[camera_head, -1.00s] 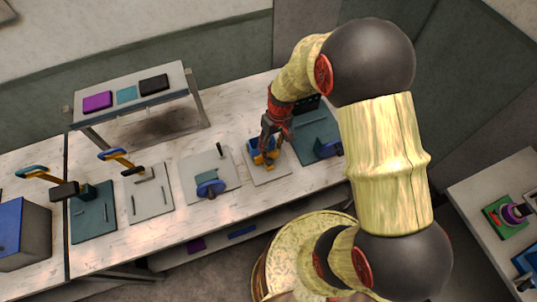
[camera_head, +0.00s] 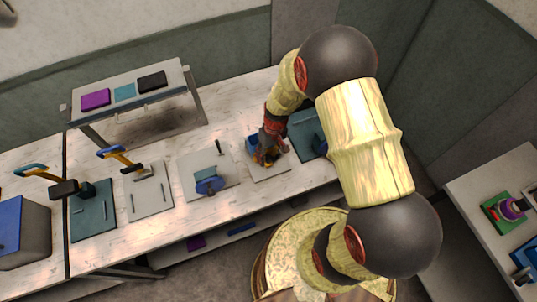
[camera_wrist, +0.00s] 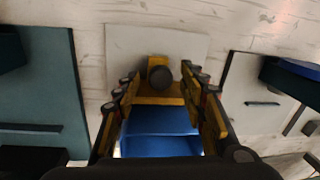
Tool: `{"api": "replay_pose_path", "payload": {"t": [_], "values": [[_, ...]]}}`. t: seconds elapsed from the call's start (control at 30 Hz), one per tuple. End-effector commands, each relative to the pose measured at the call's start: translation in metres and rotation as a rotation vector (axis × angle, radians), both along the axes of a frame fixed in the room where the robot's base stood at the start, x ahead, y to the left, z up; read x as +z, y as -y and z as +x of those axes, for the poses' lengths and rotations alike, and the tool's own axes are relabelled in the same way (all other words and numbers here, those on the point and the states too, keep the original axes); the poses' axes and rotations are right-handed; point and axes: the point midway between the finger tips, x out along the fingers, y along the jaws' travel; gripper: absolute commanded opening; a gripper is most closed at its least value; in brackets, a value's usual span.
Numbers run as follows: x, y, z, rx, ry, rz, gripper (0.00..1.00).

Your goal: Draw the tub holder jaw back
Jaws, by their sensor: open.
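The tub holder, with a blue body (camera_head: 252,141) and a yellow jaw, stands on a pale plate (camera_head: 271,172) on the bench. In the wrist view the blue body (camera_wrist: 160,130) lies nearest, with the yellow jaw (camera_wrist: 160,98) beyond it and a dark round knob (camera_wrist: 160,78) on the jaw. My gripper (camera_wrist: 160,87) is open, with one finger on each side of the jaw and knob. In the head view my gripper (camera_head: 268,152) is over the holder and hides much of it. I cannot tell whether the fingers touch the jaw.
A plate with a blue wheel (camera_head: 209,185) stands left of the holder, and a dark green plate (camera_head: 306,135) stands right of it. Farther left are yellow-handled presses (camera_head: 120,155) and a raised shelf (camera_head: 130,92) with coloured blocks.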

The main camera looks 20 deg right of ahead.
Motion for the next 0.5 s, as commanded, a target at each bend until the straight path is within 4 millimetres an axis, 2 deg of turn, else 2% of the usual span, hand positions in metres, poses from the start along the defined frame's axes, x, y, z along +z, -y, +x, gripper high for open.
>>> {"api": "replay_pose_path", "payload": {"t": [0.5], "values": [[0.0004,0.0000,0.0000,0.000,0.000,0.000,0.13]]}}
